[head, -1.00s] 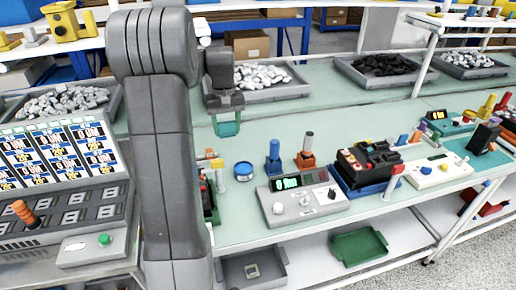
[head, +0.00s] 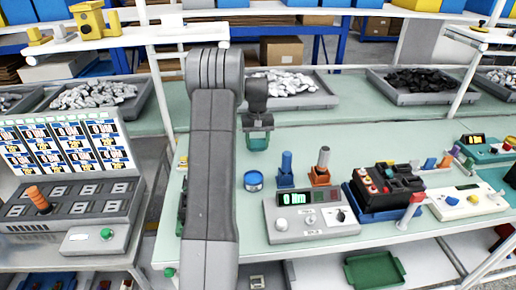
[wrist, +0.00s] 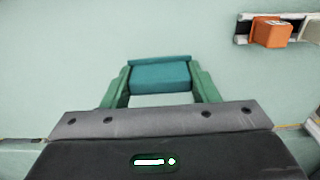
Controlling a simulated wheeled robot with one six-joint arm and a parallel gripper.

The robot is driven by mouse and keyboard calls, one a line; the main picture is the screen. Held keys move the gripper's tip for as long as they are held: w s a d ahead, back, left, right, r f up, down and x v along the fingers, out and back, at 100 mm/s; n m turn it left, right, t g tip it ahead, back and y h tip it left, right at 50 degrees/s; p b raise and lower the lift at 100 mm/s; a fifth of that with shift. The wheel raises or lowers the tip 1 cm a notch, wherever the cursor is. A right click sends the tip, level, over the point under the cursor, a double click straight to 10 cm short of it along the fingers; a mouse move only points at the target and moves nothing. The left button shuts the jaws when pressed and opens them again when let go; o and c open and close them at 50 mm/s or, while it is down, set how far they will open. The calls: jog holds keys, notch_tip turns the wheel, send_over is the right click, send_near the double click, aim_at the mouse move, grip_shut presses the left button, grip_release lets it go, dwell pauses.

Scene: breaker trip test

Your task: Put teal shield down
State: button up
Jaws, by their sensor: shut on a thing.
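My gripper (head: 257,138) is above the pale green bench (head: 330,135), behind the blue round tin. In the wrist view its green fingers (wrist: 160,92) are shut on the teal shield (wrist: 160,75), a flat teal piece spanning between the fingertips. In the head view the shield is small and hard to tell apart from the green fingers. The bench surface shows beneath and beyond it; how high the shield is above the bench I cannot tell exactly.
A blue tin (head: 253,181), a blue-handled tool (head: 286,170), an orange-based tool (head: 320,168) and a grey meter box (head: 310,215) stand in front. A black breaker unit (head: 388,188) is to the right. Grey trays (head: 300,102) line the back. Bare bench lies right of my gripper.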

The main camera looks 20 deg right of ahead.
aim_at(258, 148)
jog(key=shift+f, duration=1.6)
jog(key=shift+f, duration=0.2)
jog(key=o, duration=1)
jog(key=shift+r, duration=0.15)
jog(key=shift+r+b, duration=0.3)
jog(key=shift+r, duration=3.55)
